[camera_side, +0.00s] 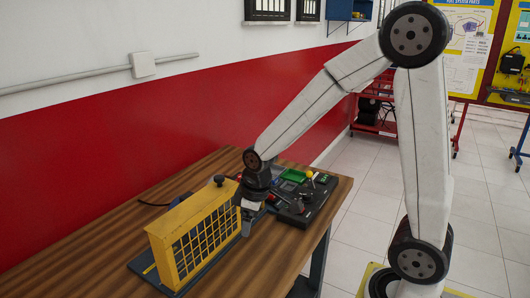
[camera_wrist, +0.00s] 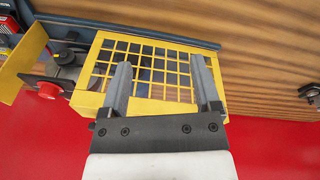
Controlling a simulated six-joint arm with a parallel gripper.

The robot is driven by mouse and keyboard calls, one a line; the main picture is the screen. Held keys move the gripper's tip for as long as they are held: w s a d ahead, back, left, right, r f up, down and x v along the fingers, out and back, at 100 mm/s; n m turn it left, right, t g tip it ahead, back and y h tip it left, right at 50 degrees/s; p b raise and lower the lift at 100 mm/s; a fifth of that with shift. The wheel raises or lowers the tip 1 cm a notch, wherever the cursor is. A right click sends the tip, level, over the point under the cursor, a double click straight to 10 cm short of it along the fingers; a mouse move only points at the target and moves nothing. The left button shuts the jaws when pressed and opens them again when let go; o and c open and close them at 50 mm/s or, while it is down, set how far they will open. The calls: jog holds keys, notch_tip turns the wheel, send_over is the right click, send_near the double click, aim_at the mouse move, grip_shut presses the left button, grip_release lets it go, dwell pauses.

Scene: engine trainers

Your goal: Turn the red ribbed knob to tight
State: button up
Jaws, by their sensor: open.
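A small round red knob (camera_wrist: 47,90) shows at the left of the wrist view, on a grey metal piece beside the yellow grid guard (camera_wrist: 146,66). Its ribs are too small to make out. I cannot pick the knob out in the side view, where the guard (camera_side: 166,244) stands upright on the bench. My gripper (camera_wrist: 164,72) is open and empty, its two fingers apart over the guard's grid in the wrist view. The red knob lies to the left of both fingers, clear of them. In the side view my gripper (camera_side: 247,215) hangs low by the guard's right end.
A black panel (camera_side: 307,208) with several small parts lies behind my gripper on the wooden bench (camera_side: 270,262). A black round knob (camera_wrist: 66,57) is near the red one. A yellow plate (camera_wrist: 22,66) stands at far left. Bare bench lies in front of the guard.

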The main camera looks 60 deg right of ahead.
jog(key=w+d+r+n, duration=0.1)
jog(key=w+d+n, duration=0.3)
jog(key=w+d, duration=0.1)
jog(key=w+d+r+n+g, duration=0.1)
jog(key=w+d+r+n, duration=0.1)
jog(key=w+d+n, duration=0.2)
jog(key=w+d+r+n+g, duration=0.1)
jog(key=w+d+r+n, duration=0.1)
jog(key=w+d+n, duration=0.3)
jog(key=shift+w+d+r, duration=0.1)
jog(key=shift+w+d, duration=0.2)
jog(key=shift+d, duration=0.35)
jog(key=shift+w+d+r, duration=0.1)
jog(key=shift+w+d, duration=0.15)
jog(key=shift+d, duration=0.4)
jog(key=shift+w+d, duration=0.3)
jog(key=shift+d, duration=0.35)
jog(key=shift+w+d+r+n, duration=0.2)
jog(key=shift+d+n, duration=0.4)
jog(key=shift+f, duration=3.95)
grip_shut()
